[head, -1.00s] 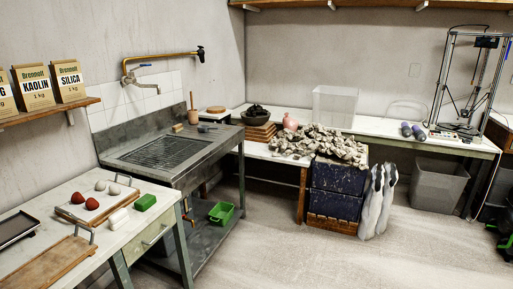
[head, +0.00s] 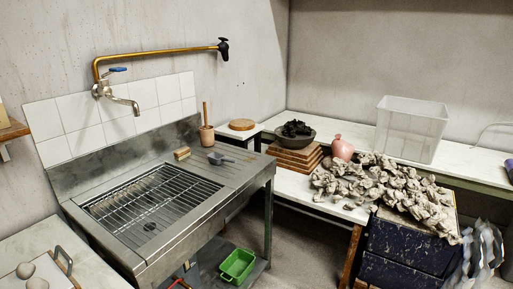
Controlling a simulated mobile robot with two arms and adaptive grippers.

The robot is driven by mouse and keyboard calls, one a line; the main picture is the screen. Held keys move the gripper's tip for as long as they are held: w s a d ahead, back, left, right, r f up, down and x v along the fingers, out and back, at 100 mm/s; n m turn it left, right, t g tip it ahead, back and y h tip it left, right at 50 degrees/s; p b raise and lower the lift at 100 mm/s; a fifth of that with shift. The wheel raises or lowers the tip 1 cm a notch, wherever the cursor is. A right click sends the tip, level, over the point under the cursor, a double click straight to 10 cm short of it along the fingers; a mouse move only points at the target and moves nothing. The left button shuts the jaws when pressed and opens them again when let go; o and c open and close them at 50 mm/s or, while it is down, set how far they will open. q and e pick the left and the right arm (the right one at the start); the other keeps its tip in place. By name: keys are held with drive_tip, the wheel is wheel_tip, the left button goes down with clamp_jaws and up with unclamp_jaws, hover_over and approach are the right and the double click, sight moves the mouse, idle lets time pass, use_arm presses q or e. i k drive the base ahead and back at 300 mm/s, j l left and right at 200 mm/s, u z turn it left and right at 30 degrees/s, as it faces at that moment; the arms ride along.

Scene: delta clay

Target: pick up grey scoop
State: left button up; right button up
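The grey scoop (head: 217,158) lies on the flat metal drainer of the sink unit, right of the sink grid. It is small, dark grey, and its handle points to the right. A brown cup with a wooden tool (head: 206,134) stands just behind it, and a small tan block (head: 182,153) lies to its left. Neither of my grippers shows in the head view.
The metal sink unit (head: 165,255) has a grid-covered basin under a tap (head: 122,100). A clay heap (head: 385,190) lies on dark blue crates (head: 405,245). Wooden boards (head: 293,158) bear a dark bowl. A green crate (head: 238,264) sits below. Some floor is clear between.

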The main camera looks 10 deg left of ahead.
sight(223, 160)
drive_tip(key=i+u, duration=0.1)
drive_tip(key=i, duration=0.55)
drive_tip(key=i+l+u, duration=0.1)
drive_tip(key=i, duration=0.55)
drive_tip(key=i+l+u, duration=0.15)
drive_tip(key=i, duration=0.5)
